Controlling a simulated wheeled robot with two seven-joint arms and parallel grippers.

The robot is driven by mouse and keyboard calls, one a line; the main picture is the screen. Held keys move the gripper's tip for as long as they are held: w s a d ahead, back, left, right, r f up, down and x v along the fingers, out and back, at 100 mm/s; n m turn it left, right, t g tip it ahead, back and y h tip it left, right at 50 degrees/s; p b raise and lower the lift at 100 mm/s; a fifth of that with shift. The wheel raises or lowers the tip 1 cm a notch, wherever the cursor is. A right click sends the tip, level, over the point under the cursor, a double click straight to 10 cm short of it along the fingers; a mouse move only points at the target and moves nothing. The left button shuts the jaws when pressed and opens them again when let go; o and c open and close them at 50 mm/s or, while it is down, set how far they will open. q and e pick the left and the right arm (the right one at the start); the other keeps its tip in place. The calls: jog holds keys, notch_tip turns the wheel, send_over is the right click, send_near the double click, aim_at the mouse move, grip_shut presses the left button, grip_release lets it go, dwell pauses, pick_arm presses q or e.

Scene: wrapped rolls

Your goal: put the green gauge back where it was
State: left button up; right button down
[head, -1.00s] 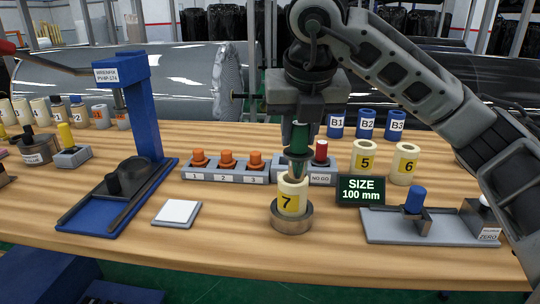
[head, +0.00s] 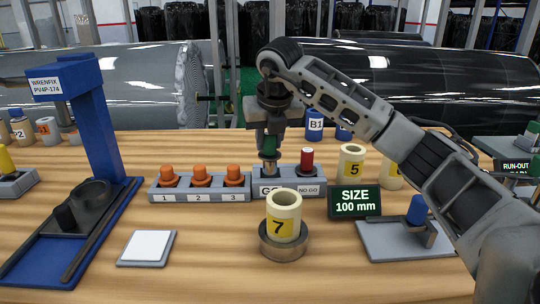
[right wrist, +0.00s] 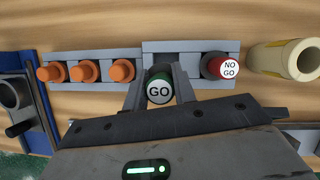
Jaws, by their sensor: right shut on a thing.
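The green gauge (head: 269,147), marked GO on its end in the right wrist view (right wrist: 159,90), is upright between the fingers of my right gripper (head: 269,152). My right gripper is shut on it, at the GO side of the grey gauge holder (head: 288,186). The gauge's lower end is at the holder; I cannot tell how deep it sits. The red NO GO gauge (head: 307,160) stands in the holder's right side. The roll marked 7 (head: 283,216) stands in a round metal ring (head: 284,247) in front, its bore open and empty. My left gripper is not in view.
A grey block with several orange plugs (head: 200,179) adjoins the holder's left. Roll 5 (head: 350,163) and a SIZE 100 mm display (head: 355,202) stand to the right. A blue press (head: 97,130) and white pad (head: 147,247) are at left.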

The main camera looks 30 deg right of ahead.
aim_at(270, 155)
jog(key=shift+w+d+f, duration=0.4)
jog(key=shift+w+f, duration=0.1)
jog(key=shift+f, duration=0.25)
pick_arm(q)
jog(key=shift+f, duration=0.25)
pick_arm(e)
jog(key=shift+w+f, duration=0.1)
jog(key=shift+f, duration=1.55)
jog(key=shift+f, duration=0.15)
jog(key=c, duration=1.1)
grip_release()
jog(key=shift+c, duration=0.2)
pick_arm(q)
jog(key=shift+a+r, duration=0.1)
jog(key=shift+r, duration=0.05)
pick_arm(e)
jog(key=v, duration=1.2)
